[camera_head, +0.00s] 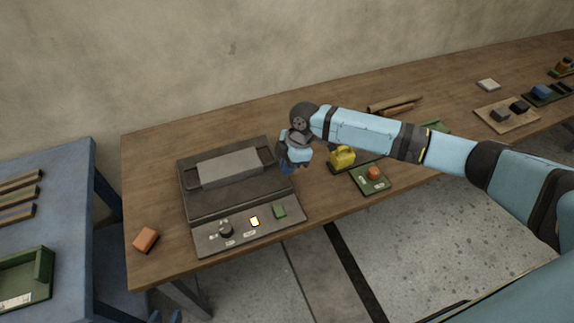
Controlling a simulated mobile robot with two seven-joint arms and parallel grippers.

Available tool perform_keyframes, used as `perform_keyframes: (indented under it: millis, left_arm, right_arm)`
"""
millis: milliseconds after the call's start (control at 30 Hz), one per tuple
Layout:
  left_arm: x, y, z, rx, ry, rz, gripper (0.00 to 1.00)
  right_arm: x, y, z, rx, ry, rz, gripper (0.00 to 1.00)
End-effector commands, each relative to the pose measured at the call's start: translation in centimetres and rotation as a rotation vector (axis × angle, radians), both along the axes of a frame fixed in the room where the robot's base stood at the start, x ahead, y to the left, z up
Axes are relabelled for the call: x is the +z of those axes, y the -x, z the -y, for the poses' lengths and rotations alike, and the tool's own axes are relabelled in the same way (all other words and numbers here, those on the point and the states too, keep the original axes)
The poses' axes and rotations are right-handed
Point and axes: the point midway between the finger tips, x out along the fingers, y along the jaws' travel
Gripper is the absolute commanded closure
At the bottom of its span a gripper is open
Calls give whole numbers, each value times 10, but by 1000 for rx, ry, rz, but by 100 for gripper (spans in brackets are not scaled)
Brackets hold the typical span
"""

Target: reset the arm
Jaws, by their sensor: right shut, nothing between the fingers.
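My right arm reaches in from the right across the table. Its gripper (287,169) points down just right of the dark machine (187,192) and is shut with nothing held. I cannot tell whether it touches the machine's right edge. Two small blue tips at the bottom edge look like part of my left gripper (166,318); the rest is out of view.
The machine has a grey bar, a knob, a lit button and a green button. An orange block (145,240) lies left of it. Right of my gripper are a yellow object (342,157) and a green tray (362,187) with an orange piece. A blue table (75,180) stands left.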

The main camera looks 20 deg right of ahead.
Motion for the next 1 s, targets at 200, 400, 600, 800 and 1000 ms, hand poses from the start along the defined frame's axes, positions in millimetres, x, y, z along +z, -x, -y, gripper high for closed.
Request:
perform_keyframes:
  millis: [200, 400, 600, 800, 1000]
  left_arm:
    - [1, -1, -2, 3, -1, 2, 62]
    - [2, -1, -3, 4, -3, 3, 62]
    - [4, -1, -3, 5, -5, 1, 62]
    - [7, -1, -4, 7, -6, 1, 62]
    - [10, -1, -4, 8, -6, 3, 62]
  right_arm:
    - [0, 0, 0, 0, 0, 0, 100]
    - [-17, 17, -24, -42, -52, 23, 100]
    - [-48, 61, -80, -223, -220, 103, 100]
    - [-62, 103, -108, -489, -397, 181, 100]
    - [-68, 147, -99, -787, -529, 259, 100]
